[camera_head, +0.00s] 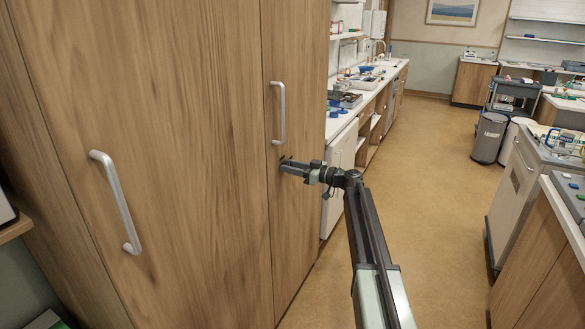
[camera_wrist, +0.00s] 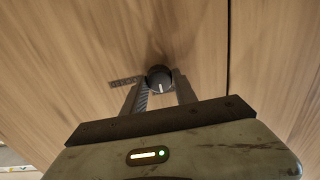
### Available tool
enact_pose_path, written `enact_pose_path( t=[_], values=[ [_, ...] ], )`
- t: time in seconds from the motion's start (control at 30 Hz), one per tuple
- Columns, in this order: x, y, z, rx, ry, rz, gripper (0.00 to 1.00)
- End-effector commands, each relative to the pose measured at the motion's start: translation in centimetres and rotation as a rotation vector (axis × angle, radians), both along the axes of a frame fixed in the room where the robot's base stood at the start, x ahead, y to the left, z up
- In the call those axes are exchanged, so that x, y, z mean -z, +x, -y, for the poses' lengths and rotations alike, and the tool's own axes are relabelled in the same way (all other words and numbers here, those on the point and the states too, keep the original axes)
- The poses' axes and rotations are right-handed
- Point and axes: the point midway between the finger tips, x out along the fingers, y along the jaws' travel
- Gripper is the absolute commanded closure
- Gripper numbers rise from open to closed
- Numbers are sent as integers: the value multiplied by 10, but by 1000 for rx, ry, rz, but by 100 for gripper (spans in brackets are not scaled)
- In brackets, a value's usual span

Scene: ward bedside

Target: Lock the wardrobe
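The wooden wardrobe (camera_head: 185,130) fills the left of the head view, with two tall doors and silver bar handles. A small round dark lock knob (camera_wrist: 159,79) with a pale mark is on the door face in the wrist view. My gripper (camera_head: 284,166) reaches the narrower right door, just below its handle (camera_head: 278,113). In the wrist view my gripper's fingers (camera_wrist: 160,92) stand on either side of the knob. Whether they press on it, I cannot tell. The knob is hidden behind the gripper in the head view.
A long counter (camera_head: 372,90) with trays and shelves runs back beyond the wardrobe. A cabinet (camera_head: 520,200) stands at the right. The floor (camera_head: 425,190) between is clear.

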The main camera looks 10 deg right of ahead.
Motion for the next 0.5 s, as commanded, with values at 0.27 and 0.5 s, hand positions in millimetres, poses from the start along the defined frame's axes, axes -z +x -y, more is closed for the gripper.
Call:
enact_pose_path(
  t=[0.27,0.5],
  values=[
    [0,-1,2,-2,3,-4,100],
    [0,-1,0,-3,45,-61,100]
  ],
)
